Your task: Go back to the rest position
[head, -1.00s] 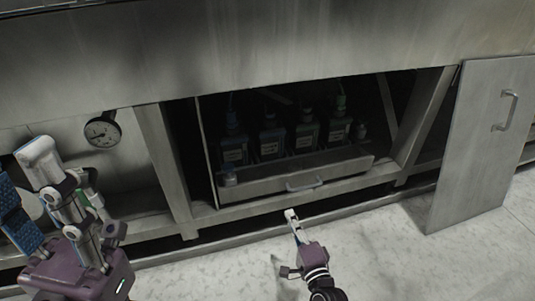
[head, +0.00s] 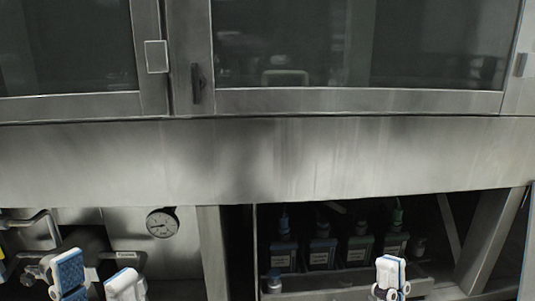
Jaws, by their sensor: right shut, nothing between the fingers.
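My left gripper (head: 97,281) is at the lower left of the head view, with its two fingers spread and nothing seen between them. One finger shows its blue pad. My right gripper (head: 390,273) is at the bottom, right of centre, with its fingers together and empty. It stands in front of the drawer of bottles and hides part of it. The rest of both arms is below the picture.
The washer's steel front (head: 300,160) spans the view, with glass doors (head: 290,50) above. Below is an open compartment with several bottles (head: 322,252) in a drawer (head: 320,283). A round gauge (head: 162,223) and pipes (head: 38,228) are at the left.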

